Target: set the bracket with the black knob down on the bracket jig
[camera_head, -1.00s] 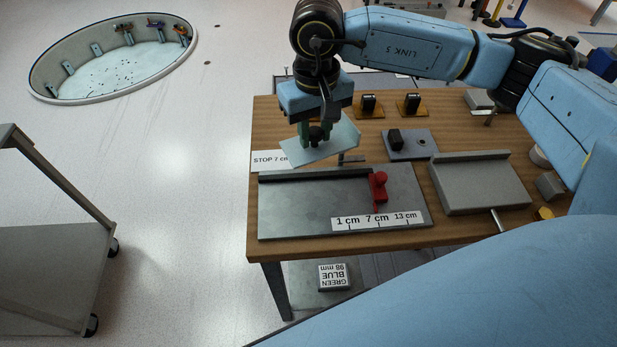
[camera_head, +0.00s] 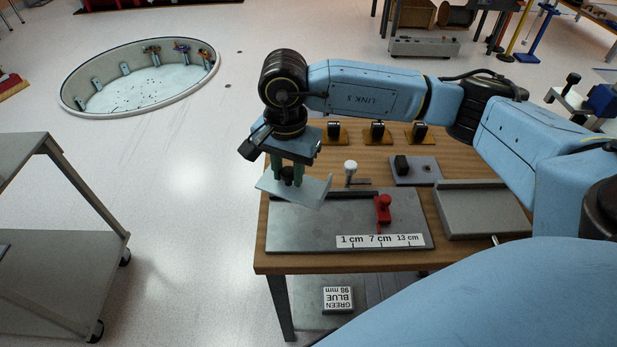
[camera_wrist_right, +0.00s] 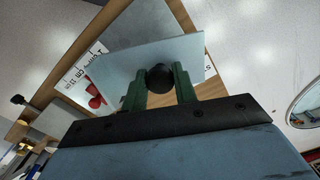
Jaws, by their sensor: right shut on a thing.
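My right gripper (camera_head: 288,176) is shut on the black knob of the bracket (camera_head: 308,192), a pale blue-grey bent plate. It holds the bracket tilted in the air over the table's left end, near the rear left corner of the ruled plate. In the right wrist view, the black knob (camera_wrist_right: 159,78) sits between the green fingers, with the bracket plate (camera_wrist_right: 115,72) beyond. No label marks the bracket jig. A flat metal plate (camera_head: 320,225) has a rear fence, a red stop (camera_head: 383,208) and a 1, 7, 13 cm scale. My left gripper is out of view.
A small grey plate (camera_head: 428,180) with a black block and a grey tray (camera_head: 480,222) lie to the right. A white-topped post (camera_head: 350,168) stands behind the ruled plate. Several black parts on orange bases line the back. A grey cart (camera_head: 60,265) stands left.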

